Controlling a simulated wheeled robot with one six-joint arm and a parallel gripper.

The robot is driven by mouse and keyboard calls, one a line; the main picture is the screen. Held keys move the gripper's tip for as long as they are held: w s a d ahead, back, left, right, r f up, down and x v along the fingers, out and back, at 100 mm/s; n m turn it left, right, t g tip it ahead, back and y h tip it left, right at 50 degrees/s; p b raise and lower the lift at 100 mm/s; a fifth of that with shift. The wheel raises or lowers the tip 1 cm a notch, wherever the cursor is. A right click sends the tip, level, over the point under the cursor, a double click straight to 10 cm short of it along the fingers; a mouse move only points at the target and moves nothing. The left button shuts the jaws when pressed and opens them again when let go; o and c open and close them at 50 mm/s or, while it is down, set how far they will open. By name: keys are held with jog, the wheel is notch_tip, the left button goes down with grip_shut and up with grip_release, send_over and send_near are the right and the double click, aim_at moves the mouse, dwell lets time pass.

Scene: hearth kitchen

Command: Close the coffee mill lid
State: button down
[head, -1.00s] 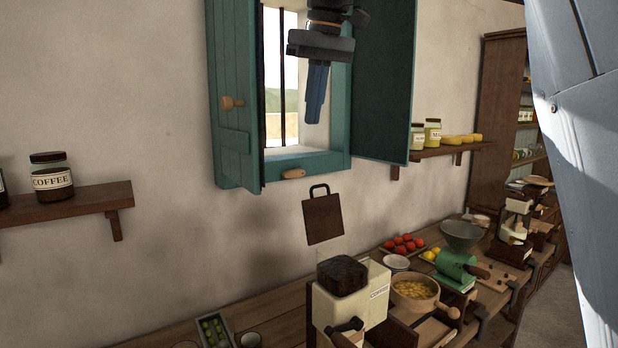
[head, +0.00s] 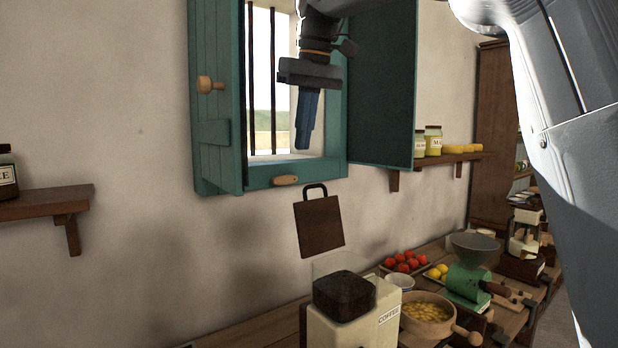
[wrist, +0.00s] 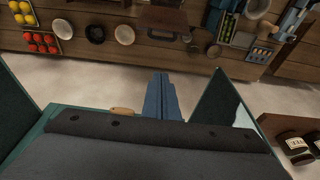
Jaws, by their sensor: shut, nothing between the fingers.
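The cream coffee mill (head: 376,332), with a COFFEE label, stands on the counter at the bottom middle of the head view, its lower part cut off by the frame. Dark contents (head: 345,295) show at its top. A faint clear panel (head: 338,264) stands up behind them and looks like the raised lid; its edges are hard to make out. My gripper (head: 302,145) points down in front of the window, well above the mill and apart from it. Its blue fingers are together and empty. They also show in the wrist view (wrist: 160,96). I cannot surely pick out the mill there.
A teal shutter (head: 382,85) stands open right of my gripper, another (head: 214,100) to its left. A dark board (head: 320,228) hangs below the window. Beside the mill are a bowl of yellow pieces (head: 427,312), a green grinder (head: 465,280) and red tomatoes (head: 405,262).

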notch_tip(320, 180, down, 8)
jog(key=s+p, duration=0.1)
jog(key=p, duration=0.2)
jog(key=shift+s+d+p, duration=0.35)
jog(key=shift+s+d, duration=0.05)
jog(key=shift+d, duration=0.05)
